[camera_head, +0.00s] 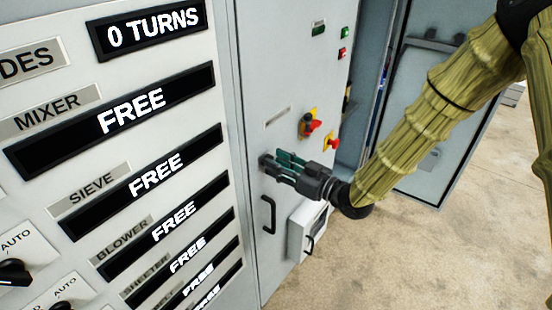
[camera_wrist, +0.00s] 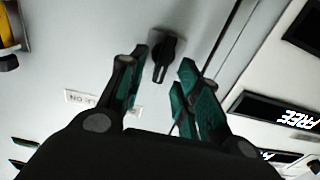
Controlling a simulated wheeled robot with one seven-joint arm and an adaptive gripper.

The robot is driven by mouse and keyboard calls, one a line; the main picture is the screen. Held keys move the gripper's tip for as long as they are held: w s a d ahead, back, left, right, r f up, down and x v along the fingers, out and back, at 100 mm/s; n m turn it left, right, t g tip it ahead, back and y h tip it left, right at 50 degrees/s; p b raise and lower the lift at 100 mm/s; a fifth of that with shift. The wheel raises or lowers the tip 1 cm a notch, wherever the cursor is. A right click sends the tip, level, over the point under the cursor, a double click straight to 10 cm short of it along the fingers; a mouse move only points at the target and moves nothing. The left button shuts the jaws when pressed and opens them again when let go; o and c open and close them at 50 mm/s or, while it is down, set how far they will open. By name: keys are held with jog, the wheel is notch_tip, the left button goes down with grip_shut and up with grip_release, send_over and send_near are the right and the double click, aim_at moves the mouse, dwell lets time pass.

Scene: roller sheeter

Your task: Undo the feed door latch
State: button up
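A black latch knob (camera_wrist: 165,48) on a grey plate sits on the pale grey cabinet door (camera_wrist: 95,40) in the wrist view. In the head view the knob (camera_head: 265,161) shows dark at the door's left side, partly covered by my gripper (camera_head: 279,165). My gripper (camera_wrist: 163,62) is open, with green-padded fingers apart on either side of the knob's lower end in the picture. I cannot tell whether the fingers touch the knob. Nothing else is between them.
A black handle (camera_head: 268,214) is below my gripper on the same door. Red rotary switches on yellow plates (camera_head: 309,123) are above right. A white box (camera_head: 306,234) juts out at lower right. A panel with "FREE" displays (camera_head: 157,173) stands left; open floor (camera_head: 430,250) lies right.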

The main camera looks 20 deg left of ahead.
jog(key=shift+w+a, duration=0.2)
jog(key=shift+a, duration=0.25)
grip_shut()
